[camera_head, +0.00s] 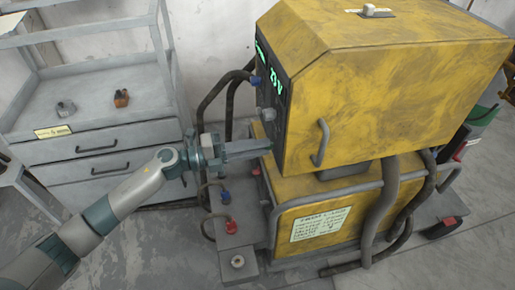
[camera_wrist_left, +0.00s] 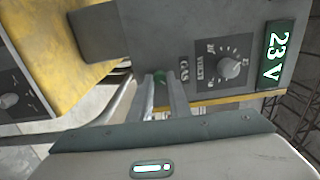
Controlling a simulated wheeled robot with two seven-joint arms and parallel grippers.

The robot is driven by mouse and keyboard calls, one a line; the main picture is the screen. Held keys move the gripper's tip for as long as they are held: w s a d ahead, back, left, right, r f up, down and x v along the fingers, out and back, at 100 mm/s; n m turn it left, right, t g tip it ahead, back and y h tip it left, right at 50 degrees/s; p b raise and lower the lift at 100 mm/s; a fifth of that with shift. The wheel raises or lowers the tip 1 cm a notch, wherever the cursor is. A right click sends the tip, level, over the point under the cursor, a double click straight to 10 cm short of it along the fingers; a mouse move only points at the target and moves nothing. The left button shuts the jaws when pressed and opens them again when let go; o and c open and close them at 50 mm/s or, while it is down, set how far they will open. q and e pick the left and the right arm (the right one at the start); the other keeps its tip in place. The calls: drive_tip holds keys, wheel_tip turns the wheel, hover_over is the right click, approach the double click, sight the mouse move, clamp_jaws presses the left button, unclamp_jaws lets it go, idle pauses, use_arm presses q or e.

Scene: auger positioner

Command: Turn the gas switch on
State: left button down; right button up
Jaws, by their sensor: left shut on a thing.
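The yellow welding machine (camera_head: 380,90) stands at the right of the head view, its grey front panel facing left. The wrist view shows this panel (camera_wrist_left: 170,35) with a round volts knob (camera_wrist_left: 229,67), a lit "23 V" display (camera_wrist_left: 279,53) and a "GAS" label. The gas switch (camera_wrist_left: 158,77) is a small green piece next to that label, between my left fingertips and mostly hidden by them. My left gripper (camera_head: 268,148) reaches the panel's lower part and is shut on the switch; its fingers also show in the wrist view (camera_wrist_left: 163,84). My right gripper is not seen.
A grey drawer cabinet (camera_head: 95,150) stands at the left with two small parts on top. Cables (camera_head: 205,105) with blue and red plugs hang left of the machine. A pipe handle (camera_head: 322,142) sticks out from its side. Floor is clear at the front.

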use_arm(q)
drive_tip(key=c, duration=1.7)
unclamp_jaws()
drive_tip(key=shift+o, duration=0.2)
